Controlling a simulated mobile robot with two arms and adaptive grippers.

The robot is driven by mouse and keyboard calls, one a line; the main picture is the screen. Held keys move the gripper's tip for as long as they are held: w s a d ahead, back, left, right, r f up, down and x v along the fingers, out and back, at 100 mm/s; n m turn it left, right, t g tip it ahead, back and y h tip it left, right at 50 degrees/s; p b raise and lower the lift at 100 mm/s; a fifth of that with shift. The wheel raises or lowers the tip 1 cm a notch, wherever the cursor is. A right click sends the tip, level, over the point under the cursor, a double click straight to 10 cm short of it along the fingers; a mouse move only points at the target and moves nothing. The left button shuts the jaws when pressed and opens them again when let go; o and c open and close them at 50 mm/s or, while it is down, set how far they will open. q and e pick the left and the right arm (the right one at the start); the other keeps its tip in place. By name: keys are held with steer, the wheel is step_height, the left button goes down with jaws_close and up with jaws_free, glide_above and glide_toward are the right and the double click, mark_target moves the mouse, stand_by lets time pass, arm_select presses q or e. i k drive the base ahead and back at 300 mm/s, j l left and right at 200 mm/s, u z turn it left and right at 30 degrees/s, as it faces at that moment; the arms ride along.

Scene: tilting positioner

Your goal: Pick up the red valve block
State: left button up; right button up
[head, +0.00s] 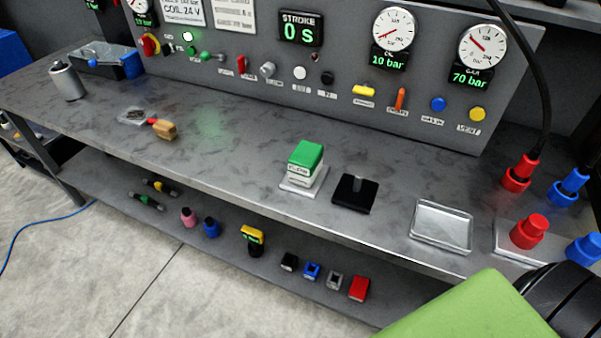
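A red block (359,288) sits on the lower shelf under the bench, at the right end of a row of small blocks. It looks like the red valve block, and nothing touches it from above. Beside it on its left are a grey block (333,280), a blue block (311,271) and a black block (289,261). Neither of my grippers is in view. A green and black part at the lower right looks like my own arm.
The bench top (240,160) carries a green-topped block (306,153) on a pale base, a black fixture (355,193) and a clear tray (441,226). Red and blue connectors stand at the right. The bench's front edge overhangs the lower shelf (215,255). A gauge panel stands behind.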

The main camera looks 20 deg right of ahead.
mark_target(358, 292)
steer(key=l+z, duration=0.15)
steer(key=z, duration=0.25)
steer(key=k+l+z, duration=0.1)
steer(key=z, duration=0.25)
steer(key=l+z, duration=0.4)
steer(key=j, duration=0.1)
